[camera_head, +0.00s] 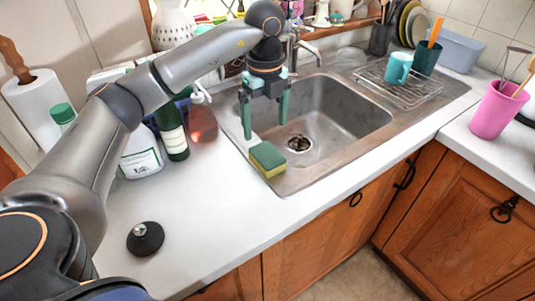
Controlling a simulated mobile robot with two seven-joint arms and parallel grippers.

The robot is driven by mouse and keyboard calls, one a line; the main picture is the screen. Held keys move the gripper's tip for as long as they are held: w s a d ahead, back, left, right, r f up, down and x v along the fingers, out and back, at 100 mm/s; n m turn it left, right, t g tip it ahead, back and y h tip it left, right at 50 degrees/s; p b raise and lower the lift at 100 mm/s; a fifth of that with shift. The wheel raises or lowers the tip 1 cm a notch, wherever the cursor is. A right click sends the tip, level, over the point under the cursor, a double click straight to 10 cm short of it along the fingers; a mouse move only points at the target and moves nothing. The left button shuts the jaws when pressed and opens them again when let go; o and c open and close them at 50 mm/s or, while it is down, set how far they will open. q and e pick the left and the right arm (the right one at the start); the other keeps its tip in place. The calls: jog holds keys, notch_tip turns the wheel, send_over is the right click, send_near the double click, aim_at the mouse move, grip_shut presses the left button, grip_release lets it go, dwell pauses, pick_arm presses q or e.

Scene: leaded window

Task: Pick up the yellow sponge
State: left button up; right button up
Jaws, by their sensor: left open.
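The yellow sponge (268,163) has a green top layer. It lies on the near left rim of the metal sink (350,103), close to the counter's front edge. My left gripper (265,125) is above and behind the sponge, over the left part of the sink. It points down with its two greenish fingers spread apart and nothing between them. The fingers look clear of the sponge; the exact gap is hard to judge. My right gripper is not in view.
Several bottles, including a dark green bottle (171,130) and a soap dispenser (202,118), stand left of the sink under my arm. A black stopper (145,238) lies on the front counter. A drying rack (400,84) holds a teal mug (397,68). The counter left of the sponge is clear.

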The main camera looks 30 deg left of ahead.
aim_at(267, 154)
pick_arm(q)
jog(key=f, duration=0.9)
jog(key=shift+d+f+p, duration=0.25)
jog(key=shift+f+p, duration=0.15)
jog(key=c, duration=1.2)
jog(key=shift+c, duration=0.2)
jog(key=shift+r, duration=0.15)
jog(key=shift+r, duration=0.55)
jog(key=s+d+r+b, duration=0.1)
jog(key=s+d+r, duration=0.3)
jog(key=d+r, duration=0.7)
jog(key=shift+d+r, duration=0.35)
jog(key=shift+d, duration=0.85)
jog(key=shift+s, duration=0.1)
